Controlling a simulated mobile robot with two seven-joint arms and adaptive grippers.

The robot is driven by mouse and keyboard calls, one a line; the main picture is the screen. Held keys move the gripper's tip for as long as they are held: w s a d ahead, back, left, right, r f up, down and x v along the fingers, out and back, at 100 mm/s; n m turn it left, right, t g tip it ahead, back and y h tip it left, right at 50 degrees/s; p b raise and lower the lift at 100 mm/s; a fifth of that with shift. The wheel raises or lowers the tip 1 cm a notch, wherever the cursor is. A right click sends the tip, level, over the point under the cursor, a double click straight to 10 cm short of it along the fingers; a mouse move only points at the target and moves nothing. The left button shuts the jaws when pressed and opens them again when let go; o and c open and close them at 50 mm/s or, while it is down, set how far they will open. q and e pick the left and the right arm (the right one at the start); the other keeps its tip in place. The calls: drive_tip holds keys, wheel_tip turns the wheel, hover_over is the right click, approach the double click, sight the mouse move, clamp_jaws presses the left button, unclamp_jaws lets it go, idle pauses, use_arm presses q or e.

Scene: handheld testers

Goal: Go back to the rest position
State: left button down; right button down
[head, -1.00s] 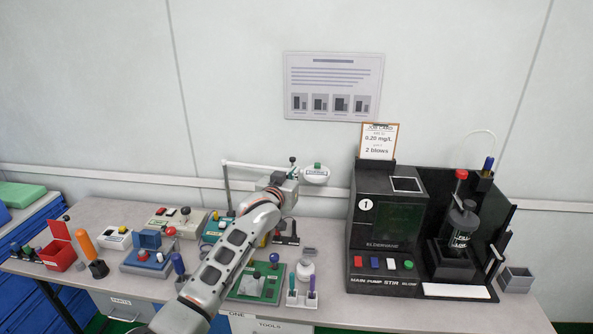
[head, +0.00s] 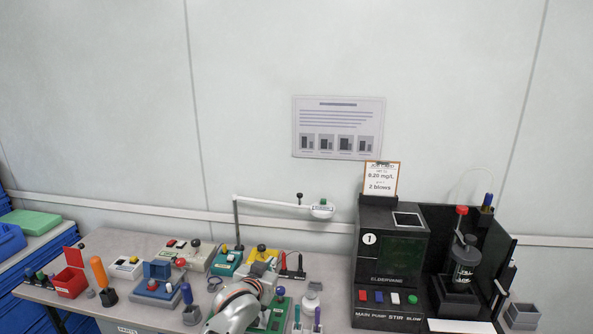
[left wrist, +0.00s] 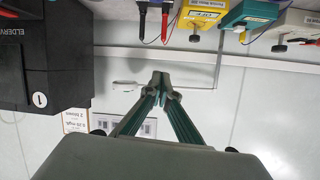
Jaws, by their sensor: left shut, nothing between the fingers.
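My left arm (head: 236,306) shows at the bottom of the head view, in front of the bench, covering part of a green tester behind it. In the left wrist view my left gripper (left wrist: 165,82) has its two green fingers meeting at the tips, shut with nothing between them. That view is upside down, with the bench at the top and the wall below. The fingertips look clear of the bench things. My right gripper is not in view.
The black tester (head: 390,262) with a card on top stands at the right of the bench. Several small testers (head: 157,290) fill the left and middle. A lamp-like white arm (head: 275,203) reaches over them. A wall poster (head: 338,127) hangs behind; the wall above is clear.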

use_arm(q)
drive_tip(key=s+a+f+g+y, duration=0.2)
drive_tip(key=s+a+f+y, duration=0.1)
drive_tip(key=s+a+f, duration=0.85)
drive_tip(key=s+a+r+m+g+y, duration=0.1)
drive_tip(key=s+a+g+y, duration=0.1)
drive_tip(key=s+a, duration=0.65)
drive_tip(key=s+a+r+m+g+y, duration=0.1)
drive_tip(key=s+a, duration=0.3)
drive_tip(key=s, duration=0.9)
drive_tip(key=s+a+r+m+g+y, duration=0.1)
drive_tip(key=s+a+g+y, duration=0.1)
drive_tip(key=s+a, duration=0.65)
drive_tip(key=s+d+f+n+t+h, duration=0.1)
drive_tip(key=d+f+n+t+h, duration=0.2)
drive_tip(key=d+f, duration=1.4)
drive_tip(key=h, duration=0.4)
drive_tip(key=shift+d+t, duration=0.2)
drive_tip(key=shift+t, duration=0.1)
